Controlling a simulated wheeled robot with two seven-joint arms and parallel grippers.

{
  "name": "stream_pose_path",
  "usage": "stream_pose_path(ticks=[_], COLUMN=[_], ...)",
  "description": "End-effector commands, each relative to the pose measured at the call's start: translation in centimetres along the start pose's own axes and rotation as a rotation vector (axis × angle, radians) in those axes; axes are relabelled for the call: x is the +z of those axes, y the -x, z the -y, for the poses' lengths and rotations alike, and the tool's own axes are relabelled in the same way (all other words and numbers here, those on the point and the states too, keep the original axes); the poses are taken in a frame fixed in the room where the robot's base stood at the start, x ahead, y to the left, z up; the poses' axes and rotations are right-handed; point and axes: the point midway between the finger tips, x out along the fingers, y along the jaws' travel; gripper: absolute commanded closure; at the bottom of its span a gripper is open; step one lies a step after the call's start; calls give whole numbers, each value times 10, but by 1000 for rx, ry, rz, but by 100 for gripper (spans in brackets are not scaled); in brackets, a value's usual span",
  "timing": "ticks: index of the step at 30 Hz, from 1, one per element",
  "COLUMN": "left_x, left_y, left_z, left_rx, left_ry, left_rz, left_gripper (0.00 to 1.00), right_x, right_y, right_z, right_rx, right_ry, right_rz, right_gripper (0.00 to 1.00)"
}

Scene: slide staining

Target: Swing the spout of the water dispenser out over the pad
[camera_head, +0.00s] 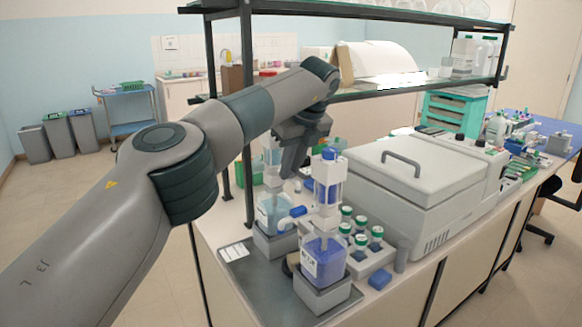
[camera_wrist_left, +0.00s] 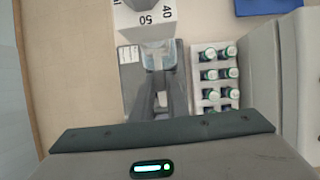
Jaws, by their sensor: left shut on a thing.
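A clear dispenser bottle with pale liquid (camera_head: 272,210), which looks like the water dispenser, stands at the back of a dark grey pad (camera_head: 262,290). My left gripper (camera_head: 289,176) points down beside its upper part. It is shut on what seems to be the dispenser's spout, mostly hidden by the fingers. In the left wrist view the fingers (camera_wrist_left: 157,76) come together at a translucent part (camera_wrist_left: 155,57), and a scale marked 40 and 50 shows above. My right gripper is not in view.
A second dispenser with blue liquid (camera_head: 324,260) stands in front, its blue-tipped spout (camera_head: 297,211) pointing left. A rack of green-capped bottles (camera_head: 361,240) is beside it. A large grey-lidded machine (camera_head: 405,180) fills the right. A shelf (camera_head: 400,90) hangs over the bench.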

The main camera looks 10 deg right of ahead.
Motion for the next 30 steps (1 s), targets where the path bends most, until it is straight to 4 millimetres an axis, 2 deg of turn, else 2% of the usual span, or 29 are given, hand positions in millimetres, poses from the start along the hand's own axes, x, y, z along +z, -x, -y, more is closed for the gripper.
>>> stream_pose_path(ticks=[3,4,6,20,26,30], left_x=[0,0,0,0,0,0], left_y=[0,0,0,6,26,52], left_z=[0,0,0,0,0,0], left_rx=[0,0,0,0,-1,-1], left_ry=[0,0,0,-1,0,1], left_rz=[0,0,0,1,1,3], left_gripper=[100,79,67,67,67,67], right_x=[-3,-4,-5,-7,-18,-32], right_y=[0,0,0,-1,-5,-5], right_z=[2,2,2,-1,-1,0], right_rx=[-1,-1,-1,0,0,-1], right_ry=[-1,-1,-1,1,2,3], right_rz=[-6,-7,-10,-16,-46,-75], right_gripper=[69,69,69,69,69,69])
